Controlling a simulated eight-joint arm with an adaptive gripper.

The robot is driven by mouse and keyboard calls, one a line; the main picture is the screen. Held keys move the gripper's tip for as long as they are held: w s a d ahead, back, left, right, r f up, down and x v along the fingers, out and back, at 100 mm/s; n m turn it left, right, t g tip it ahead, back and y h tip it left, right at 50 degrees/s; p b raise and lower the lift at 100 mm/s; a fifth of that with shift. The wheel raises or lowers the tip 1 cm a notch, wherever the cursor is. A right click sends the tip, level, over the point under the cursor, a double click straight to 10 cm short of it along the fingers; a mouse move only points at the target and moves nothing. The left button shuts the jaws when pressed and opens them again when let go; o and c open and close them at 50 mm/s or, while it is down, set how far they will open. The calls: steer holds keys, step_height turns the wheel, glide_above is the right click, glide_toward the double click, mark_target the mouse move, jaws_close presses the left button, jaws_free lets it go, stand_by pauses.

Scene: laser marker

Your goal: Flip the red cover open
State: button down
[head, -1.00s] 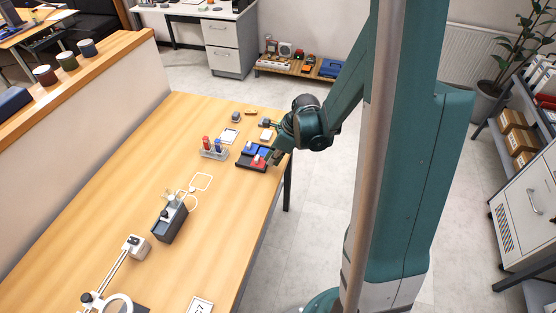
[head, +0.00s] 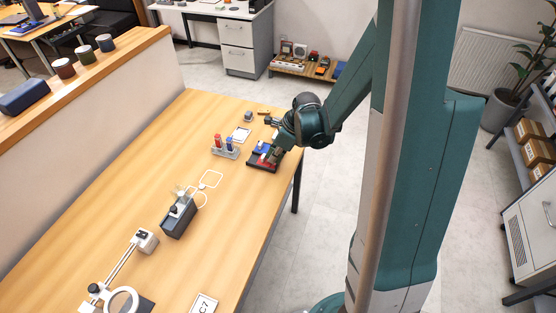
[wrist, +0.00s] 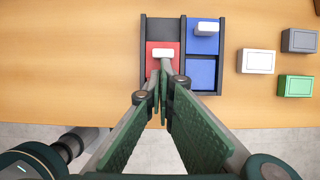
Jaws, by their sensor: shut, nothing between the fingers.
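The black tray (wrist: 183,60) holds two side-by-side compartments, and it also shows on the table in the head view (head: 251,164). In the wrist view the red cover (wrist: 152,50) lies in the near part of the left compartment, with a white tab (wrist: 163,53) on it. My gripper (wrist: 165,66) is shut and empty. Its fingertips are over the red cover, right at the near side of the white tab; I cannot tell if they touch it. The fingers hide the cover's near part. In the head view my gripper (head: 273,158) is over the tray.
The right compartment has blue panels (wrist: 201,73) and another white tab (wrist: 205,28). A white block (wrist: 257,61), a grey block (wrist: 299,40) and a green block (wrist: 296,86) stand to the right. A rack with red and blue pieces (head: 225,150) stands left of the tray.

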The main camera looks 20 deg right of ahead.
mark_target(263, 156)
steer(key=w+a, duration=0.2)
steer(key=shift+w+a+b, duration=0.25)
steer(key=shift+a+b, duration=0.05)
steer(key=shift+b, duration=0.05)
steer(key=shift+w+a, duration=0.2)
steer(key=shift+w, duration=0.05)
steer(key=shift+r, duration=0.1)
steer(key=v, duration=1.2)
stand_by(0.3)
stand_by(0.6)
